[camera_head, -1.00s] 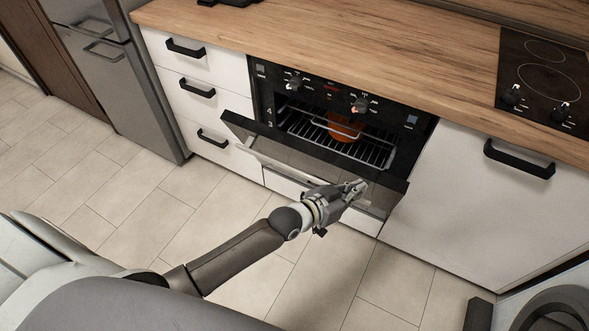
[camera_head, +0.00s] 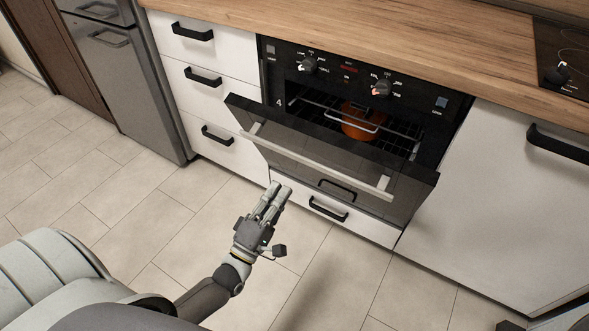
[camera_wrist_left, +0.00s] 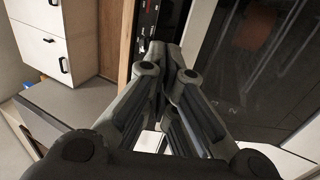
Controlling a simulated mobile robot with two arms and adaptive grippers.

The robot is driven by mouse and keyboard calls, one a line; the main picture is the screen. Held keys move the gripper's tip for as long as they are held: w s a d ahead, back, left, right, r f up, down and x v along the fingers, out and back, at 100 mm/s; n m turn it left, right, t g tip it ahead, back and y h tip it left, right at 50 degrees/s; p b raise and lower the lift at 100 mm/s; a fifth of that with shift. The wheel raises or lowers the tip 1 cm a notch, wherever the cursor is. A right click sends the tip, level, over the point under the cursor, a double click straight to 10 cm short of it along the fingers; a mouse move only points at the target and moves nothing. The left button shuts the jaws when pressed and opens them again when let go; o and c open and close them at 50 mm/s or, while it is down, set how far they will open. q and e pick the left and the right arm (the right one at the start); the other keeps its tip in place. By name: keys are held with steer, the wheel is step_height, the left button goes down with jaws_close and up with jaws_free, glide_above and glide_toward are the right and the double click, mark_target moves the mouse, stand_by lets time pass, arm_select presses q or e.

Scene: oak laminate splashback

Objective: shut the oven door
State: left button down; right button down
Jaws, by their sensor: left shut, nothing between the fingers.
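The oven (camera_head: 350,75) is built in under the worktop. Its door (camera_head: 400,190) is partly open, hinged at the bottom and tilted outward, with a long pale bar handle (camera_head: 318,160) across its front. An orange pot (camera_head: 360,122) sits on the rack inside. My left gripper (camera_head: 278,190) is shut and empty, in front of and below the left part of the door, apart from the handle in the head view. In the left wrist view its fingers (camera_wrist_left: 170,75) are together, with the dark door glass (camera_wrist_left: 260,65) to their right.
White drawers (camera_head: 205,100) with black handles stand left of the oven, beside a grey fridge (camera_head: 130,80). A white cabinet (camera_head: 510,200) is on the right. A lower drawer (camera_head: 345,222) sits under the door. The tiled floor (camera_head: 190,215) in front is clear.

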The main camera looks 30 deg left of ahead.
arm_select(q)
glide_toward(317, 125)
steer(key=w, duration=0.2)
steer(key=shift+w+r, duration=0.1)
steer(key=shift+w, duration=0.25)
steer(key=shift+w+d+r, duration=0.1)
steer(key=shift+w+r, duration=0.15)
steer(key=shift+w, duration=0.3)
arm_select(e)
steer(key=shift+w+r, duration=0.1)
steer(key=shift+r, duration=0.35)
